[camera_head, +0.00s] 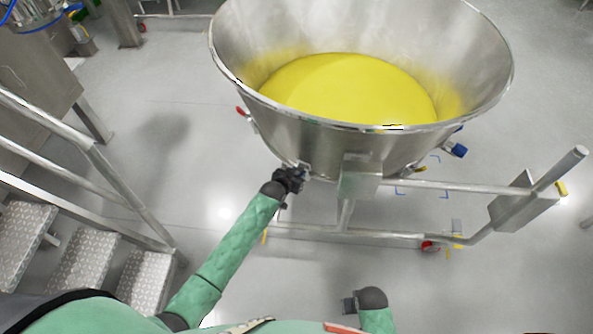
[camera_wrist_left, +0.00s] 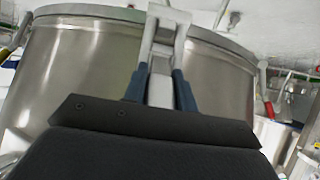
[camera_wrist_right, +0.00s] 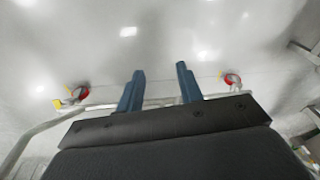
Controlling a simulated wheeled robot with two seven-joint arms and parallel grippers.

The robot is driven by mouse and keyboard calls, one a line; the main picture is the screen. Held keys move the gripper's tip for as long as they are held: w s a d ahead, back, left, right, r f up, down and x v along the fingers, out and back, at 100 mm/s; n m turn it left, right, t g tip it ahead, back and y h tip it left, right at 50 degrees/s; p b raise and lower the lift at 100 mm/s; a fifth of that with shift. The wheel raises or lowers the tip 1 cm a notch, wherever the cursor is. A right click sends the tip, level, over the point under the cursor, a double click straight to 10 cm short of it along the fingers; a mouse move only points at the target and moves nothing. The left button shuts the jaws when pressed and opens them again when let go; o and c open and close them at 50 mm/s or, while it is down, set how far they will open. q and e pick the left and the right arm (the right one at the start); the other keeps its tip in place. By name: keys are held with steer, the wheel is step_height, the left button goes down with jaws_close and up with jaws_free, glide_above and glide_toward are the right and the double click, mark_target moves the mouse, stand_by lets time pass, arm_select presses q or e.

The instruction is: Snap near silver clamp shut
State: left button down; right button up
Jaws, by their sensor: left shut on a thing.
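The near silver clamp (camera_wrist_left: 160,62) is on the outer wall of a large steel bowl (camera_head: 330,140). In the left wrist view it stands upright between my left fingers. My left gripper (camera_head: 301,171) is at the bowl's near left side, shut on the clamp; it also shows in the left wrist view (camera_wrist_left: 160,88). In the head view the gripper hides most of the clamp. I cannot tell how far the clamp's lever is closed. My right gripper (camera_wrist_right: 160,88) is open and empty over the floor, low in front of the bowl; it also shows in the head view (camera_head: 348,304).
The bowl holds yellow powder (camera_head: 350,88) and stands on a tubular steel frame (camera_head: 340,232) with castors. A red-handled clamp (camera_head: 242,112) is at its left side, a blue-ended fitting (camera_head: 458,150) at its right. Metal steps (camera_head: 85,262) with a handrail stand left. Floor between is clear.

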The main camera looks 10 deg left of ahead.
arm_select(q)
steer(key=g+p, duration=0.1)
steer(key=p, duration=0.1)
steer(key=r+g+p, duration=0.1)
steer(key=shift+w+d+r+y+p, duration=0.1)
steer(key=shift+w+y+p, duration=0.2)
steer(key=shift+p, duration=0.1)
steer(key=g+p, duration=0.1)
steer(key=p, duration=0.1)
steer(key=g+y+p, duration=0.1)
steer(key=shift+w+d+r+p, duration=0.2)
steer(key=shift+w+p, duration=0.1)
steer(key=shift+p, duration=0.1)
steer(key=shift+g, duration=0.4)
steer(key=shift+w+p, duration=0.1)
steer(key=shift+p, duration=0.35)
arm_select(e)
steer(key=s+d+f, duration=0.3)
steer(key=s+f, duration=0.1)
steer(key=f, duration=0.6)
steer(key=s+d+f, duration=0.3)
steer(key=f, duration=0.8)
steer(key=shift+s+d+t+h, duration=0.2)
steer(key=shift+s+t+h, duration=0.1)
steer(key=shift+s+t, duration=0.1)
steer(key=shift+w, duration=0.1)
